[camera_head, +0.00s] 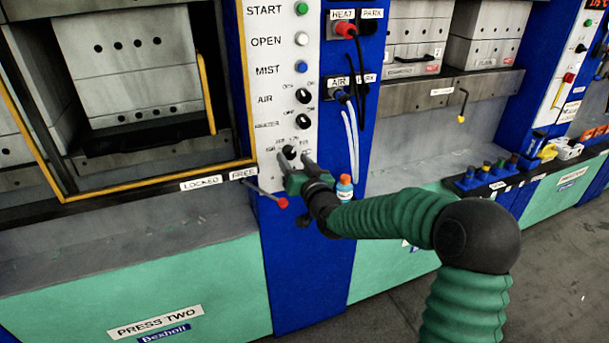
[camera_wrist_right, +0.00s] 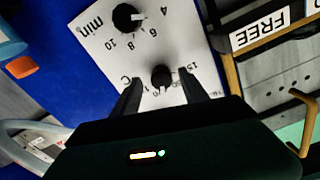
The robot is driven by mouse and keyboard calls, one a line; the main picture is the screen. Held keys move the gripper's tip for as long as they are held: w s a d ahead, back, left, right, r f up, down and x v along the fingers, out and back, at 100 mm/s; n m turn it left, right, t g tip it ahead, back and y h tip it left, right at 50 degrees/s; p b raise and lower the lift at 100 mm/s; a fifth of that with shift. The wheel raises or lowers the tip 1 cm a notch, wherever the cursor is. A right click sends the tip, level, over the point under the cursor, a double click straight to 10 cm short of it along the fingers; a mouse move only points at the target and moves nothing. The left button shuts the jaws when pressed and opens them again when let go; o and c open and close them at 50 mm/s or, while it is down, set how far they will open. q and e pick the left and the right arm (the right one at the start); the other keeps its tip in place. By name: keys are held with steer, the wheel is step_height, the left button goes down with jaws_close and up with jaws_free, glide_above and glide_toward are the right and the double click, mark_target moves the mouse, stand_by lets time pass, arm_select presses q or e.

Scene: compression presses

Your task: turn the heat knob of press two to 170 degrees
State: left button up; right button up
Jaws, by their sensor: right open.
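Press two (camera_head: 155,320) stands at the left, with a white control panel (camera_head: 283,85) on its blue column. The heat knob, a small black dial at the panel's bottom, shows in the head view (camera_head: 289,152) and in the right wrist view (camera_wrist_right: 161,76). Its scale is partly hidden and I cannot read the setting. My right gripper (camera_head: 294,162) is open at the knob. In the right wrist view its two fingers (camera_wrist_right: 160,90) stand on either side of the knob, with gaps showing. My left gripper is not in view.
A black timer knob (camera_wrist_right: 128,17) marked "min" is near the heat knob. A red-tipped lever (camera_head: 282,202) sticks out below the panel, by the FREE label (camera_head: 243,173). Hoses (camera_head: 350,130) hang on the column.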

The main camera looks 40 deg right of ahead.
steer(key=p+v, duration=0.1)
steer(key=v, duration=1.4)
steer(key=shift+s, duration=0.3)
steer(key=shift+d+f, duration=0.1)
steer(key=s+a+f+n+g+y+p, duration=0.35)
steer(key=a+f+g+p, duration=0.4)
steer(key=a+f, duration=0.3)
steer(key=s+a+f+n+g, duration=0.1)
steer(key=s+a+g, duration=0.2)
steer(key=s, duration=0.3)
steer(key=s+a+f+n+g+p, duration=0.1)
steer(key=s+a+f+g, duration=0.1)
steer(key=s+a+g, duration=0.2)
steer(key=shift+s+a+y, duration=0.2)
steer(key=shift+s+y, duration=0.25)
steer(key=shift+s, duration=0.75)
